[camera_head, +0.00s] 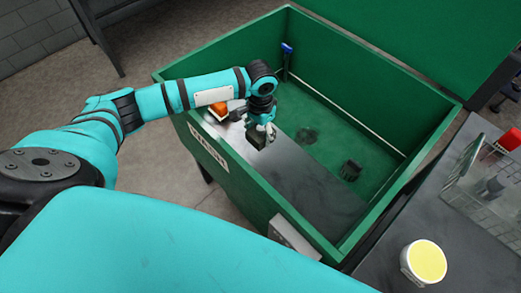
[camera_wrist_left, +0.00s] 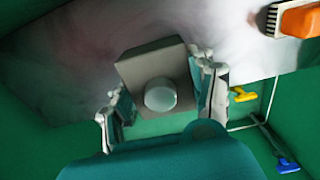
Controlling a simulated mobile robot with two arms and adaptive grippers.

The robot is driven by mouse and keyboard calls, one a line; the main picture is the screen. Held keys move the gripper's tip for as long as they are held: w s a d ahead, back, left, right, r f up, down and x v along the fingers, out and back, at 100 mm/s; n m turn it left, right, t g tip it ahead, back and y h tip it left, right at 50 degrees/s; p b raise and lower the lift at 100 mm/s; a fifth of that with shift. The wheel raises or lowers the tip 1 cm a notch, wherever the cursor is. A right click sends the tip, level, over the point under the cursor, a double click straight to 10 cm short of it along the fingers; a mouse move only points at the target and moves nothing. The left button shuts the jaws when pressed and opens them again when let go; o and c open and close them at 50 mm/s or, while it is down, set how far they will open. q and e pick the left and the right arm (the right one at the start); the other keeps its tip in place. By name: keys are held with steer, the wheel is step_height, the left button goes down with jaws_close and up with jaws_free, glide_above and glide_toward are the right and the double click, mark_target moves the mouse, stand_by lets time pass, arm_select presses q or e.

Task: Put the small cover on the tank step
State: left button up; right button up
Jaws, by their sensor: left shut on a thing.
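The small cover (camera_head: 257,139) is a dark grey square block; in the left wrist view the cover (camera_wrist_left: 140,67) shows a pale round knob on its face. My left gripper (camera_head: 264,124) is shut on it, with one finger on each side of the knob. The tank step (camera_head: 312,178) is a smooth grey ledge along the near inside of the green tank; it also shows in the left wrist view (camera_wrist_left: 85,50). The cover is over the step's left part. I cannot tell whether it touches the step. My right gripper is not in view.
An orange-backed brush (camera_wrist_left: 298,22) lies at the step's left end. The green tank wall (camera_head: 245,190) rims the step. The step's right part is clear.

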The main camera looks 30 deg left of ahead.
mark_target(261, 153)
arm_select(q)
step_height(261, 153, down, 8)
steer(key=shift+r, duration=0.2)
steer(key=shift+f+b, duration=0.1)
steer(key=shift+b, duration=0.2)
steer(key=o, duration=1.5)
step_height(261, 153, up, 12)
steer(key=shift+r+p, duration=0.1)
steer(key=shift+p, duration=0.4)
